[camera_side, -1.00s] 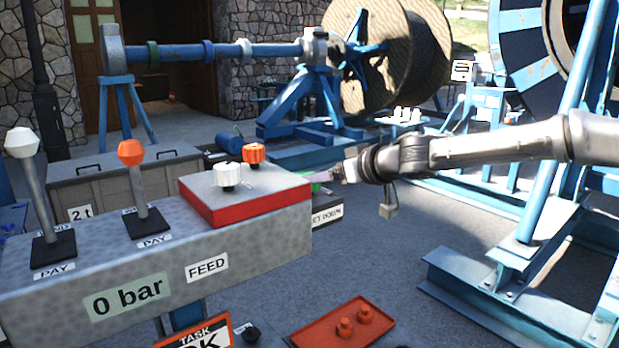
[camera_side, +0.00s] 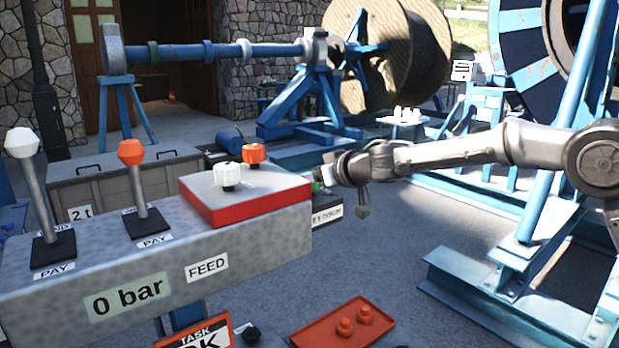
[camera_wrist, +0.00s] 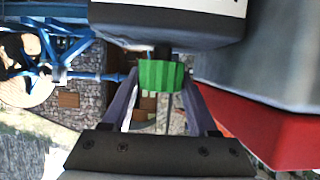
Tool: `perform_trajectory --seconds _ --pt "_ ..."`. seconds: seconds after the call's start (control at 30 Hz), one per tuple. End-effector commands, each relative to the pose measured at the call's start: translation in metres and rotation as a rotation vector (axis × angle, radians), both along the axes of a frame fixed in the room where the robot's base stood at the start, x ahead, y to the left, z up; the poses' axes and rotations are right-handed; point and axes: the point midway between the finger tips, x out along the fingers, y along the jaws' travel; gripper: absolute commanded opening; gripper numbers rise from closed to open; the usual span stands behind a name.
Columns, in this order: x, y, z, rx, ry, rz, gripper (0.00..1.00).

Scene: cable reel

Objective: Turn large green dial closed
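The large green dial (camera_wrist: 162,75) is ribbed and sits on a dark shaft under the rounded end of a housing in the wrist view. In the side view only a small green bit (camera_side: 317,188) shows beside my gripper (camera_side: 322,176), at the right end of the control console. In the wrist view my gripper's (camera_wrist: 161,76) two fingers are spread, one on each side of the dial, with their tips near its edges. Firm contact cannot be made out. The dial's mark and angle are hidden.
A red-edged panel (camera_side: 245,207) with a white knob (camera_side: 227,174) and an orange knob (camera_side: 254,153) lies left of my gripper. The grey console (camera_side: 150,272) carries two levers. A red tray (camera_side: 345,333) is below. A blue steel frame (camera_side: 520,262) stands at right.

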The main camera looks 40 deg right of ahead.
Motion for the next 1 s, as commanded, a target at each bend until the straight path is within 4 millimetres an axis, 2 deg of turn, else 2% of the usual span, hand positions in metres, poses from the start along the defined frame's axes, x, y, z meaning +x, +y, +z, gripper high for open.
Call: perform_trajectory --seconds 0.03,0.27,0.67,1.0 --pt "-0.0001 -0.0002 0.0002 0.000 0.000 0.000 0.45" --pt "-0.0002 -0.0003 0.0002 0.000 0.000 -0.001 0.04" --pt "-0.0002 -0.0012 0.0002 -0.001 0.000 0.048 0.04" --pt "-0.0002 -0.0022 -0.0001 -0.002 0.001 0.207 0.04"
